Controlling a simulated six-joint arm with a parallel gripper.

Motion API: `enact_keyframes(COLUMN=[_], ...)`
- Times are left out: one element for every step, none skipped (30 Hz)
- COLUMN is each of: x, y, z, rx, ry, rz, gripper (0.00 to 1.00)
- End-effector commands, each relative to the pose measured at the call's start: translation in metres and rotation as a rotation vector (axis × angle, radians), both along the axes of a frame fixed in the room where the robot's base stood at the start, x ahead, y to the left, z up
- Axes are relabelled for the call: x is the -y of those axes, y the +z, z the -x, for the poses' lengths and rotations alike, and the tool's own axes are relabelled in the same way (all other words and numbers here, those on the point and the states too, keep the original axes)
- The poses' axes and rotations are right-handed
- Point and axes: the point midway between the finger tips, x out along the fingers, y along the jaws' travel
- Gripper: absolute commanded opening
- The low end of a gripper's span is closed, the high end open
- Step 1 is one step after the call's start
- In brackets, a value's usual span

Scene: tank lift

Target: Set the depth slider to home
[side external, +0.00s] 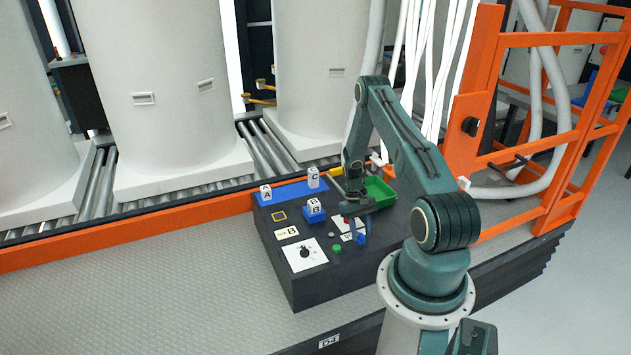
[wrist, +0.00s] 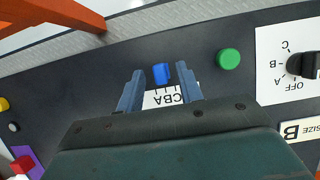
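The depth slider's blue knob (wrist: 161,74) shows in the wrist view near a white scale card (wrist: 160,100) lettered A, B, C, partly hidden by my gripper. In the side external view the blue knob (side external: 361,239) sits on the dark panel's right front part. My gripper (wrist: 160,72) is open and points down at the panel. In the wrist view its two fingers stand apart on either side of the knob, with visible gaps. In the side external view my gripper (side external: 356,230) is low at the knob; I cannot tell whether it touches.
A green button (wrist: 229,59) and a black dial (wrist: 303,65) marked OFF, A, B, C are to the knob's right in the wrist view. Lettered blocks, including block B (side external: 314,208), and a green tray (side external: 378,193) are on the panel (side external: 300,290). An orange frame (side external: 478,100) stands behind.

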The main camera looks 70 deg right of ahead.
Motion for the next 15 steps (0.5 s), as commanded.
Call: enact_keyframes(x=[-0.0004,-0.0005,-0.0006,-0.0007,-0.0007,-0.0007,-0.0007,-0.0007,-0.0008,-0.0008,-0.0008,-0.0008,-0.0008,-0.0008,-0.0008], y=[-0.0018,-0.0023,-0.0029,-0.0031,-0.0033,-0.0033,-0.0033,-0.0032,-0.0032,-0.0032,-0.0032,-0.0031,-0.0031,-0.0031,-0.0031], z=[0.0006,0.0007,0.0008,0.0008,0.0009,0.0009,0.0009,0.0009,0.0008,0.0008,0.0008,0.0008,0.0008,0.0008,0.0008], rx=[0.0,0.001,0.001,0.001,0.001,0.001,0.001,0.001,0.001,0.001,0.001,0.001,0.001,0.001,0.001], ry=[0.0,0.0,0.0,0.0,0.0,0.0,0.0,0.0,0.0,0.0,0.0,0.0,0.0,0.0,0.0], rz=[0.0,0.001,0.001,0.001,0.001,0.001,0.001,0.001,0.001,0.001,0.001,0.001,0.001,0.001,0.001], gripper=[0.36,0.36,0.36,0.36,0.36,0.36,0.36,0.36,0.36,0.36,0.34,0.27,0.21,0.15,0.07])
